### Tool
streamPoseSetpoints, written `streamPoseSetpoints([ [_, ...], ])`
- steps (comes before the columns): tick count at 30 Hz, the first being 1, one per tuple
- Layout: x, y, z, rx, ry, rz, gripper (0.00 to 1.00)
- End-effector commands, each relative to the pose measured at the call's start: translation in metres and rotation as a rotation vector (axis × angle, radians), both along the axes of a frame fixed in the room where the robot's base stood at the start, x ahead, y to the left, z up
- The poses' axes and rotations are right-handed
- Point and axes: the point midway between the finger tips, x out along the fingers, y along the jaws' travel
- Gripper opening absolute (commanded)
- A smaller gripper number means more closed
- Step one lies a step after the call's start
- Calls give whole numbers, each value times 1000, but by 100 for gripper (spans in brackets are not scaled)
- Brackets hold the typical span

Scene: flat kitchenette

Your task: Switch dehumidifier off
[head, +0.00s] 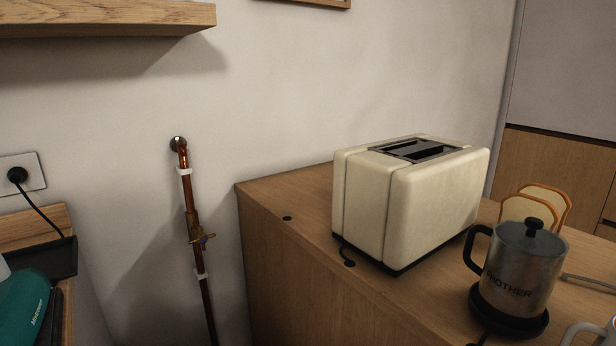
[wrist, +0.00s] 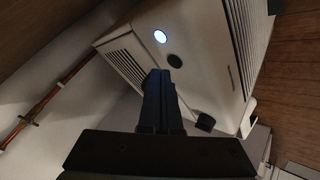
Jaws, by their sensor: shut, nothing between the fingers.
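The dehumidifier (wrist: 203,70) is an off-white box with slatted vents, seen tilted in the wrist view. On its face are a round glowing white light (wrist: 160,36) and a dark round button (wrist: 175,61). My gripper (wrist: 161,76) is shut and empty, its dark fingertips just below the dark button in the picture. I cannot tell whether they touch the face. The fingers hide part of the dehumidifier's lower face. Neither the dehumidifier nor my gripper shows in the head view.
In the head view, a copper pipe with a valve (head: 203,238) runs down the wall. A wooden counter (head: 285,240) holds a cream toaster (head: 420,200), bread slices (head: 548,203) and a metal kettle (head: 524,268). A wooden shelf (head: 100,20) juts out at upper left.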

Motion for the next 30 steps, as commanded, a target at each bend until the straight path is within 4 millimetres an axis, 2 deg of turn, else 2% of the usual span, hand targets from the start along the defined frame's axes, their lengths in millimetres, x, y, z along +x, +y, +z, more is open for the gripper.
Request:
streamPoseSetpoints([
  [30,0,0,-9,0,0,0,0],
])
